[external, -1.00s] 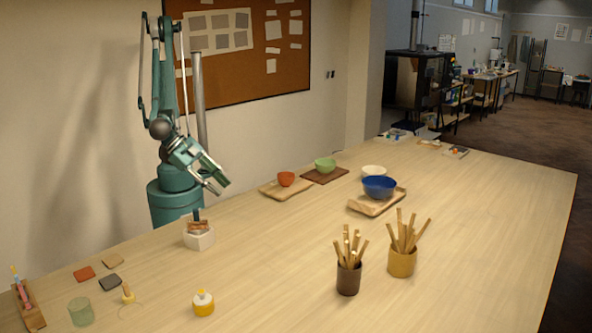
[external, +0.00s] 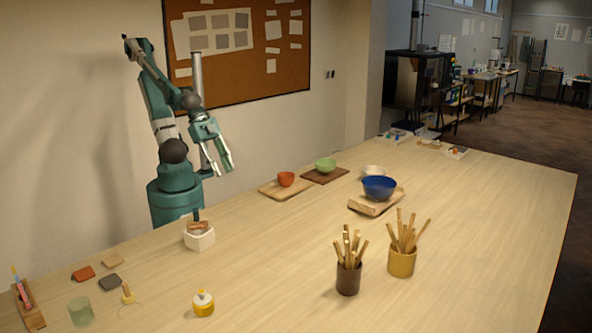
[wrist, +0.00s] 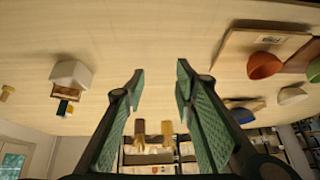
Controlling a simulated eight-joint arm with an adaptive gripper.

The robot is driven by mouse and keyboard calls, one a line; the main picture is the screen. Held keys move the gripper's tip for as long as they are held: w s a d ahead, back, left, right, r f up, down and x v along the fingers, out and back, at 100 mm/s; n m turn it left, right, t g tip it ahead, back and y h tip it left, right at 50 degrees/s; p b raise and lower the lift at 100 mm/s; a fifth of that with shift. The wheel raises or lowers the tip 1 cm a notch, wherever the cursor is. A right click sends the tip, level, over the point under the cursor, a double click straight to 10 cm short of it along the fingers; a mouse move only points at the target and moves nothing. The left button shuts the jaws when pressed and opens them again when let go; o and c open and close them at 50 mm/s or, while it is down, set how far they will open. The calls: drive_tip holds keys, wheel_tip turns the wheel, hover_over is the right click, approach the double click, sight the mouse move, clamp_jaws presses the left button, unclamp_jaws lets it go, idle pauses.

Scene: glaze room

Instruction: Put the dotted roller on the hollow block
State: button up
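The hollow block (external: 199,240) is pale, angular and stands on the table in front of my base. A brown roller with a dark blue handle (external: 198,225), which I take to be the dotted roller, rests on top of it with the handle pointing up. Its dots are too small to make out. In the wrist view, where the scene looks upside down, the block (wrist: 72,74) and the roller (wrist: 66,91) are at the left, touching. My gripper (external: 221,173) is open and empty, above the table's back edge, apart from both; its spread fingers (wrist: 160,76) fill the wrist view's middle.
Boards with a red bowl (external: 286,179), a green bowl (external: 326,165) and a blue bowl (external: 379,188) lie to the right. Two cups of sticks (external: 348,280) (external: 402,262) stand in front. A yellow jar (external: 203,304) and small tiles are front left. The middle table is clear.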

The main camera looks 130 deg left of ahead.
drive_tip(key=shift+s+a+r+t+h, duration=0.2)
drive_tip(key=shift+s+a+r, duration=0.15)
drive_tip(key=shift+s, duration=0.15)
drive_tip(key=shift+s+a+r+t+h, duration=0.2)
drive_tip(key=shift+s+r, duration=0.15)
drive_tip(key=shift+s, duration=0.15)
